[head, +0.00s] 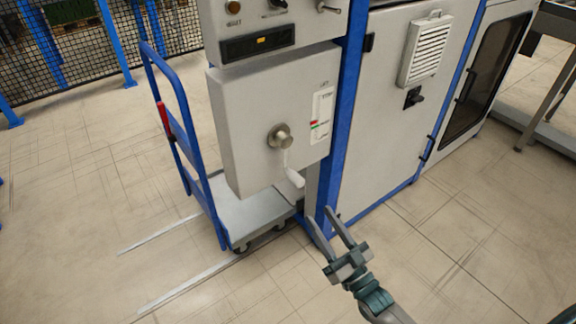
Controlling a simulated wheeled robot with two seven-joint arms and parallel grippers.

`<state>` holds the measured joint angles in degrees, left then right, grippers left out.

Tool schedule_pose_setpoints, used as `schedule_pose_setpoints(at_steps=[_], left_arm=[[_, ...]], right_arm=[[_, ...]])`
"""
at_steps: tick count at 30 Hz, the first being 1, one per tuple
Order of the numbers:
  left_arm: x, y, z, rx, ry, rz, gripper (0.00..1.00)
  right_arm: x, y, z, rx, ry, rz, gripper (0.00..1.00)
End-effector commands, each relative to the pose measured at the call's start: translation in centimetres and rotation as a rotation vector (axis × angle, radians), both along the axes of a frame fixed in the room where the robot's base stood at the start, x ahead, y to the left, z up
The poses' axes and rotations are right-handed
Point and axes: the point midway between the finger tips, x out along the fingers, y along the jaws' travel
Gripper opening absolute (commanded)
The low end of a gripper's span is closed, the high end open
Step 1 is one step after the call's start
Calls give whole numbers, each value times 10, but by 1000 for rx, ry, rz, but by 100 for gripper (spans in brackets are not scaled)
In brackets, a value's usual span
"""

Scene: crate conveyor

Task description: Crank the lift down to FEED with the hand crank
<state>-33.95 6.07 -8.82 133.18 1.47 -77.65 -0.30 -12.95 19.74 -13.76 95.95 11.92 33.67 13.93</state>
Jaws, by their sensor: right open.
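The hand crank (280,136) is on the front of a grey box (236,125). Its metal hub sits mid-panel, and its white handle (294,178) hangs down and slightly right. A lift indicator (321,115) with red and green marks is right of the hub; its exact reading is too small to tell. My right gripper (327,213) is open and empty, below and right of the handle in the picture, apart from it. My left gripper is not in view.
A blue-framed cart (187,145) with a grey deck stands behind and left of the box. A blue post (345,110) and grey cabinet (385,120) are to the right. A control panel (262,18) is above. Tiled floor (75,200) at left is clear.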

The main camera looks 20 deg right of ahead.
Motion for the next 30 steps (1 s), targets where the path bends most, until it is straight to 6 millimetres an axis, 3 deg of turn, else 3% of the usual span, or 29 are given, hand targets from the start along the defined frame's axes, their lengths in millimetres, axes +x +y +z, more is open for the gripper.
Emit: schedule_pose_setpoints(at_steps=[11,30], left_arm=[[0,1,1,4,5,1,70],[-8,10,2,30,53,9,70]], right_arm=[[17,6,9,1,-3,0,41],[114,36,50,1,-3,0,41]])
